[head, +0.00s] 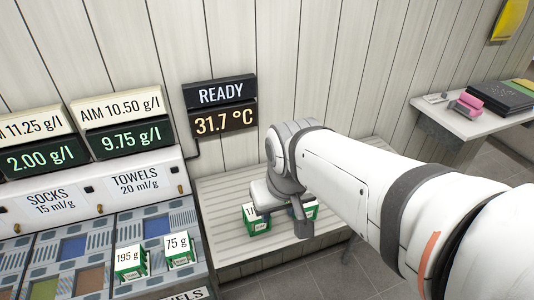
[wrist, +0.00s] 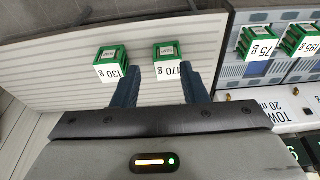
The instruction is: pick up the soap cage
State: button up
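Several green soap cages with white weight labels are in view. In the wrist view, one marked 170 g (wrist: 167,70) stands on the slatted bench, close beside the right finger's tip. One marked 130 g (wrist: 111,70) stands left of the left finger. In the head view, one bench cage (head: 257,221) shows left of my gripper (head: 283,216) and another (head: 311,210) is mostly hidden behind it. Two more, 195 g (head: 131,263) and 75 g (head: 179,249), sit on the compartmented panel. My gripper (wrist: 160,72) is open, its fingers apart with nothing held.
The slatted bench (head: 222,197) has free room around its cages. The compartmented panel (head: 101,237) with socks and towels signs is at left. A READY display (head: 220,93) reads 31.7 °C on the wall. A side shelf (head: 462,122) holds a black binder (head: 500,98).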

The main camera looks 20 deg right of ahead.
aim_at(303, 207)
jog(key=shift+o, duration=0.8)
jog(key=shift+w+d, duration=0.15)
jog(key=shift+w, duration=0.1)
jog(key=o, duration=0.6)
jog(key=shift+g, duration=0.7)
jog(key=w+d+f, duration=0.1)
jog(key=w, duration=0.1)
jog(key=w+d, duration=0.2)
jog(key=w+d+f+p, duration=0.1)
jog(key=w+d, duration=0.1)
jog(key=shift+w+d+f, duration=0.1)
jog(key=shift+w+f, duration=0.2)
jog(key=shift+o, duration=0.9)
jog(key=shift+g, duration=0.7)
jog(key=w+d+f, duration=0.3)
jog(key=d+f, duration=0.1)
jog(key=w+d+f, duration=0.2)
jog(key=d, duration=0.1)
jog(key=shift+w+d+f, duration=0.1)
jog(key=shift+w+f, duration=0.05)
jog(key=shift+w, duration=0.15)
jog(key=shift+d+f, duration=0.15)
jog(key=shift+f, duration=0.15)
jog(key=shift+s+a+f+p, duration=0.1)
jog(key=shift+f+p, duration=0.25)
jog(key=shift+f, duration=1.55)
jog(key=shift+s+a+f+p, duration=0.1)
jog(key=shift+f+p, duration=0.25)
jog(key=shift+f, duration=1.55)
